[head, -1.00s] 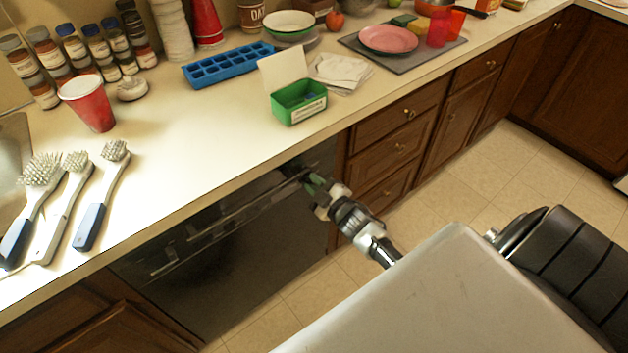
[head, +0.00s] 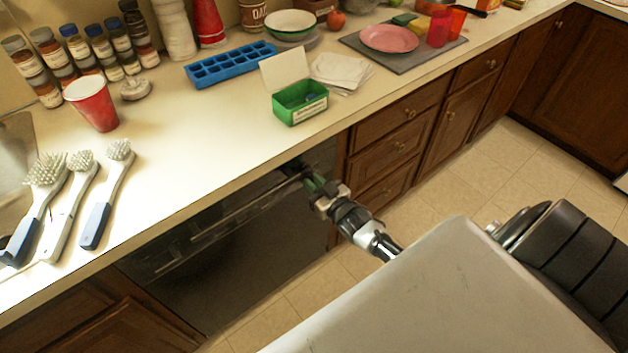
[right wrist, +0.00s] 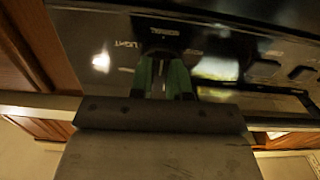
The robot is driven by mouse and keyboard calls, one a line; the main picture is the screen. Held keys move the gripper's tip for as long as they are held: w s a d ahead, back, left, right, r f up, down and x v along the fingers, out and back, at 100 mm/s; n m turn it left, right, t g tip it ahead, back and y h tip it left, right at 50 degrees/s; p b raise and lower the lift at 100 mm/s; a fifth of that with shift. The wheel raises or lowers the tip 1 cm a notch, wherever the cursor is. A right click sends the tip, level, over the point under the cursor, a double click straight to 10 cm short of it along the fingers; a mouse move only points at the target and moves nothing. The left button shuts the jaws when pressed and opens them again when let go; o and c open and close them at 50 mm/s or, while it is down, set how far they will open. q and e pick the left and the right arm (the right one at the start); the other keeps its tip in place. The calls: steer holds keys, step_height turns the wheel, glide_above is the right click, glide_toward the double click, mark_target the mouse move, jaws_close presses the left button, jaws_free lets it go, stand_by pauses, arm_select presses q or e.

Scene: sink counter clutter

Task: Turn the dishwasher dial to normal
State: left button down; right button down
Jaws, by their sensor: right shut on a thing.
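The black dishwasher (head: 235,262) is built in under the counter, with a long handle bar across its upper front. My right gripper (head: 306,180) is at the upper right of its front, at the control panel. In the right wrist view the green fingers (right wrist: 163,72) reach up to the dark panel and are shut on the dial, which they mostly hide. The labels "NORMAL" and "LIGHT" show on the panel (right wrist: 215,48) around the fingertips. The dial's pointer cannot be made out. My left gripper is not in view.
The counter (head: 200,150) above holds brushes (head: 100,205), a red cup (head: 92,103), a blue ice tray (head: 230,65) and an open green box (head: 300,103) near the front edge. Wooden drawers (head: 395,135) stand just right of the dishwasher. The floor in front is clear.

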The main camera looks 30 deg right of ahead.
steer(key=shift+f, duration=0.1)
stand_by(0.4)
steer(key=c, duration=1.1)
jaws_free()
steer(key=s, duration=0.7)
steer(key=s+d, duration=0.1)
steer(key=s, duration=0.2)
steer(key=shift+s, duration=0.4)
